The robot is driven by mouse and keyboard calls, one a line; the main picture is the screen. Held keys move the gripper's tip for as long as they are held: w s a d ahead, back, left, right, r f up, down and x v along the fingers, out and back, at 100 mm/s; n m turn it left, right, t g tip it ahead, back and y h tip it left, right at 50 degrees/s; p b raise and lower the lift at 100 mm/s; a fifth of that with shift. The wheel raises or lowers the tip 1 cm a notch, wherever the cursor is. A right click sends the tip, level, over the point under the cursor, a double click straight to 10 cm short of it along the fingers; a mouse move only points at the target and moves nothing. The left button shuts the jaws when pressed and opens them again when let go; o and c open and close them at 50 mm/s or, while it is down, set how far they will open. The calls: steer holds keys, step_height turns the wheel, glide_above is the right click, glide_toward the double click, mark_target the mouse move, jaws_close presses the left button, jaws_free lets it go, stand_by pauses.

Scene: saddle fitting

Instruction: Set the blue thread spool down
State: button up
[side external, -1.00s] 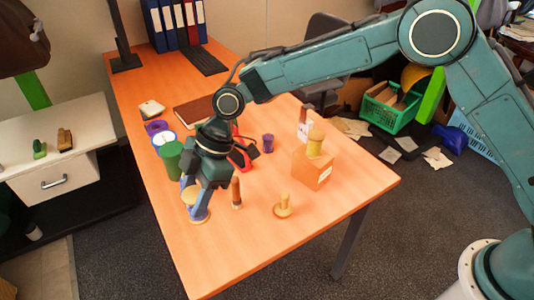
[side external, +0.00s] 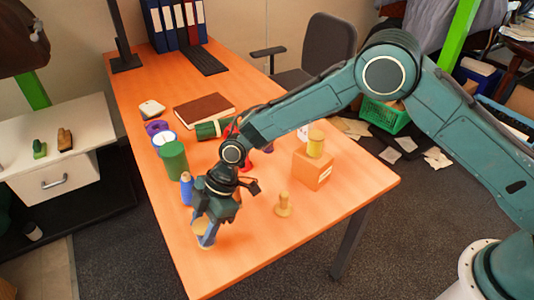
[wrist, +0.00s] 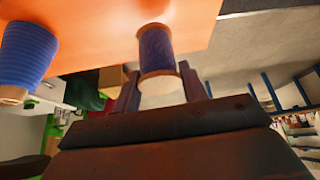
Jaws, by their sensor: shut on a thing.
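My gripper (side external: 207,232) is shut on a blue thread spool with pale wooden ends, low over the near left part of the orange table (side external: 250,250). In the wrist view the held spool (wrist: 157,52) is dark blue and sits between the two fingers (wrist: 160,88), with one wooden end towards me. In the side view its wooden top (side external: 201,226) shows beside the jaws. I cannot tell whether its far end touches the table. A second, brighter blue thread piece (side external: 187,188) stands behind the gripper; it also shows at the left of the wrist view (wrist: 26,52).
A green cylinder (side external: 173,161) stands behind the brighter blue piece. A wooden peg on a round base (side external: 283,205) is to the right. Beyond it, a yellow spool (side external: 316,144) sits on an orange box (side external: 311,170). The table's near part is clear.

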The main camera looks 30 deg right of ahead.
steer(key=shift+f, duration=1.65)
steer(key=shift+f, duration=0.15)
steer(key=o, duration=1)
steer(key=shift+c, duration=0.2)
steer(key=v, duration=1.2)
steer(key=shift+r, duration=0.2)
